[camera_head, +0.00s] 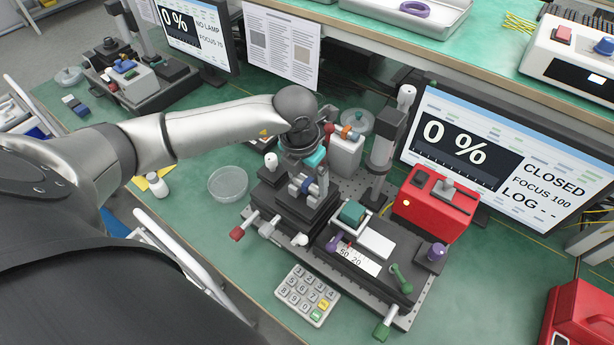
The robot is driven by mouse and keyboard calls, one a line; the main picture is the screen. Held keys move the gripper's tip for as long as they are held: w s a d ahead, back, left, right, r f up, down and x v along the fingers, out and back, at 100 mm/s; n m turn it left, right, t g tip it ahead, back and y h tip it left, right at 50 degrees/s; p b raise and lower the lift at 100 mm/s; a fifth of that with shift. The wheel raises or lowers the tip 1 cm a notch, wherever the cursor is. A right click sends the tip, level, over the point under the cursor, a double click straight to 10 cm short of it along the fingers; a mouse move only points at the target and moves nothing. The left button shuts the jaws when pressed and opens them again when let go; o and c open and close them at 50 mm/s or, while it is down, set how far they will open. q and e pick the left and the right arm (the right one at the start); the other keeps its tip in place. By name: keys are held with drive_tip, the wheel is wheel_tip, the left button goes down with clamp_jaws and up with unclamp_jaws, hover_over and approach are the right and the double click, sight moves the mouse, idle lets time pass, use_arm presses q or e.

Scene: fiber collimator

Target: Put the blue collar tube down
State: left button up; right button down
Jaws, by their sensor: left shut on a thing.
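My left arm comes in from the left, and its wrist is bent down over the bench's middle. My left gripper (311,179) is shut above the black stage (285,205). A small tube with a blue collar (305,186) shows between its fingers. The wrist and fingers hide part of the tube, and I cannot tell whether its lower end touches the stage. My right gripper is not in view.
A keypad (307,295) lies in front.

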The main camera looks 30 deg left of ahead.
use_arm(q)
drive_tip(key=shift+f, duration=0.25)
drive_tip(key=o, duration=1.1)
drive_tip(key=shift+b, duration=0.3)
drive_tip(key=shift+r+p, duration=0.45)
drive_tip(key=shift+p, duration=0.05)
drive_tip(key=r, duration=0.4)
drive_tip(key=s+r, duration=0.1)
drive_tip(key=r, duration=0.6)
drive_tip(key=shift+s+r, duration=0.3)
drive_tip(key=shift+s, duration=0.1)
